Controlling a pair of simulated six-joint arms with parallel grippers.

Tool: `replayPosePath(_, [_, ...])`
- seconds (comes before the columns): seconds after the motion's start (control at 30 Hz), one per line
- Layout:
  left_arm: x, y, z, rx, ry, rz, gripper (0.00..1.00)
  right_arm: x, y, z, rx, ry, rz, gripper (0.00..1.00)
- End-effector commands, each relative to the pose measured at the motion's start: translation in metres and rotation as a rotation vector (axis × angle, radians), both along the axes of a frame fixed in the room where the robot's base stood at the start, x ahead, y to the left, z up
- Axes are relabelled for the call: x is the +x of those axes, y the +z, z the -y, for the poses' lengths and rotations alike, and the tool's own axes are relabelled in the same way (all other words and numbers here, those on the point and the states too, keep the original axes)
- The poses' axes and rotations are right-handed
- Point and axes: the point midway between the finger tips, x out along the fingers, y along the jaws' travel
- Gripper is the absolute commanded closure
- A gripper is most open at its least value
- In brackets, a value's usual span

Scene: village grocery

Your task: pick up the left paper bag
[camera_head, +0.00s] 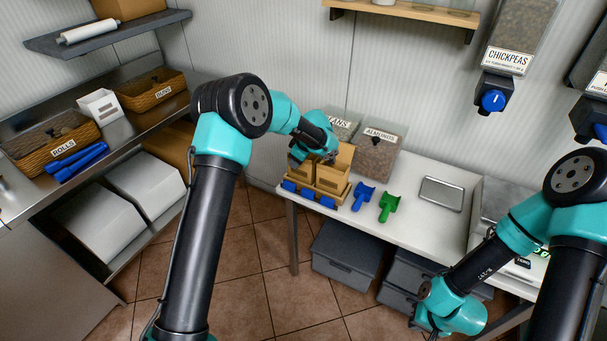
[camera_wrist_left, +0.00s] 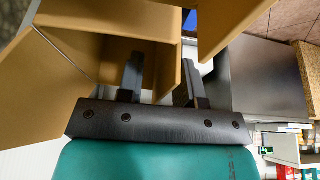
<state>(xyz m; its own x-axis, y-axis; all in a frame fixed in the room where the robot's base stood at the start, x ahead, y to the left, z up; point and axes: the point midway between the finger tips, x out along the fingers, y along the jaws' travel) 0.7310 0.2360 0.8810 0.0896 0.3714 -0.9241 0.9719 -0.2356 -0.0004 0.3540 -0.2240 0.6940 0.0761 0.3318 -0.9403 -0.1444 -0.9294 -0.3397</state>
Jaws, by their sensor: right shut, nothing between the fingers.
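Two open-topped brown paper bags stand side by side in a wooden holder with blue clips (camera_head: 327,200) on the white counter. The left paper bag (camera_head: 303,176) is partly hidden by my left wrist; the right paper bag (camera_head: 333,174) is beside it. My left gripper (camera_head: 313,157) is over the bags, pointing down. In the left wrist view its fingers (camera_wrist_left: 160,78) are apart, with a brown bag (camera_wrist_left: 75,75) close by and one bag wall appearing between them. Whether they touch it I cannot tell. My right gripper (camera_head: 422,322) is low at the bottom right, shut and empty.
A blue scoop (camera_head: 363,196) and a green scoop (camera_head: 389,206) lie right of the holder. The almonds bin (camera_head: 378,155) stands behind. A metal tray (camera_head: 441,193) lies farther right. Grey bins (camera_head: 347,252) are under the counter.

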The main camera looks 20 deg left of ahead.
Motion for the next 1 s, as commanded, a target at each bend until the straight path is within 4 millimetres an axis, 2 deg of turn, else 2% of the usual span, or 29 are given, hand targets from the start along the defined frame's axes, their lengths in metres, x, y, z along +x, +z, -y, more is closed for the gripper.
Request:
replayPosePath(0.13, [0.0001,0.0002,0.0,0.0,0.0,0.0,0.67,0.0,0.0,0.0,0.0,0.0,0.0,1.0])
replayPosePath(0.5, [0.0001,0.0003,0.0,0.0,0.0,0.0,1.0,0.0,0.0,0.0,0.0,0.0,0.0,1.0])
replayPosePath(1.0, [0.0004,0.0041,0.0001,0.0,0.0,0.001,1.0,0.0,0.0,0.0,0.0,0.0,0.0,1.0])
